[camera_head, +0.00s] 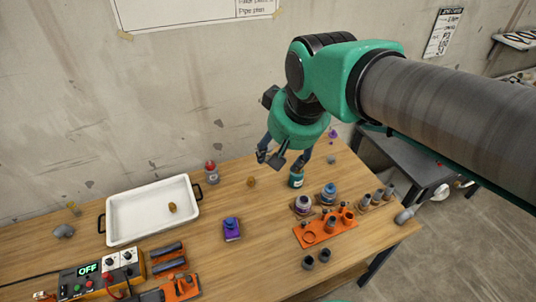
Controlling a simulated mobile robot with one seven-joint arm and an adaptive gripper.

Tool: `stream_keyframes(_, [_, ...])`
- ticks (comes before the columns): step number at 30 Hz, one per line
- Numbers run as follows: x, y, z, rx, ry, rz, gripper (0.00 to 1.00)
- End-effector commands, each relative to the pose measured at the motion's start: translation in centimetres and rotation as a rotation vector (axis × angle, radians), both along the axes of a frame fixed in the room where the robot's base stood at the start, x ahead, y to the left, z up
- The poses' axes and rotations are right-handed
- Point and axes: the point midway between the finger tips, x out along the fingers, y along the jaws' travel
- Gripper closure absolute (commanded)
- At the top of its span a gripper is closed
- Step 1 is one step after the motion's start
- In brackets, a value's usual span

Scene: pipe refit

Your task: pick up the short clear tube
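My gripper (284,163) hangs from the green wrist above the back middle of the table, fingers pointing down. Its fingers are spread apart, and I see nothing between them. A teal-labelled bottle (296,179) stands just below and right of the fingers. I cannot pick out a short clear tube for certain. Small amber-brown pieces lie on the wood (251,181) and in the white tray (121,237), too small to identify. A yellowish piece (74,209) stands at the far left beside a grey fitting (64,231).
A red-capped bottle (211,173) stands right of the tray. A purple item (232,229) lies mid-table. An orange rack (325,233), two jars and several grey fittings crowd the right. A control box (98,274) is front left. The wall is close behind.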

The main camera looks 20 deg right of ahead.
Motion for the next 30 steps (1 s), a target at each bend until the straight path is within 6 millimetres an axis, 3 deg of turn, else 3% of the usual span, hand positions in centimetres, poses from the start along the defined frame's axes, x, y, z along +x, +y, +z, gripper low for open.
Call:
stream_keyframes(14, [10.8, -1.9, 1.2, 0.016, 0.076, -0.064, 0.42])
stream_keyframes(30, [23.0, -4.9, -1.4, 0.034, 0.158, -0.136, 0.42])
